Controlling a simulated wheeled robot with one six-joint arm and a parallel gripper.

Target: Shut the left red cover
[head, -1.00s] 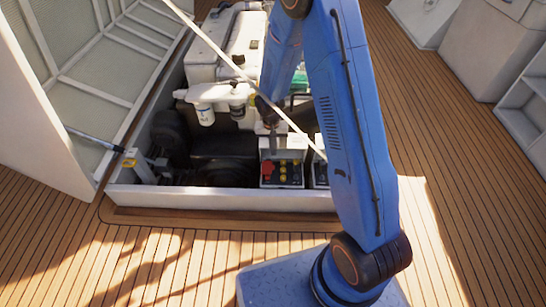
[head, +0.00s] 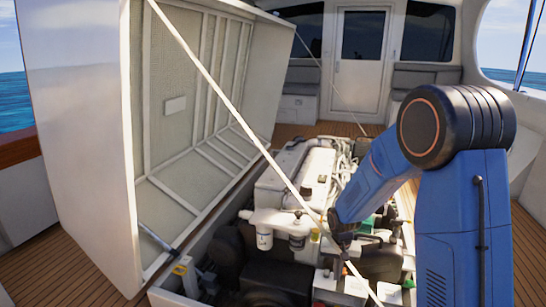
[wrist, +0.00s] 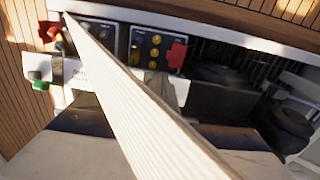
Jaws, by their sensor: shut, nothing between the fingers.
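In the wrist view, which looks at the scene turned round, a dark control panel (wrist: 155,47) with yellow buttons carries a red cover (wrist: 177,54) at its side. This matches the left panel of the earlier head view. How far the cover stands open cannot be told. A second red part (wrist: 48,31) shows by the other panel (wrist: 97,30). In the head view my gripper (head: 344,240) is shut and empty above the white box tops (head: 340,287); the panel faces are mostly cut off by the lower frame edge.
A long pale bar (head: 228,105) slants across the hatch and crosses close before the wrist camera (wrist: 150,110), hiding part of the panels. The raised hatch lid (head: 80,150) stands at left. The white engine (head: 300,175) fills the hatch behind.

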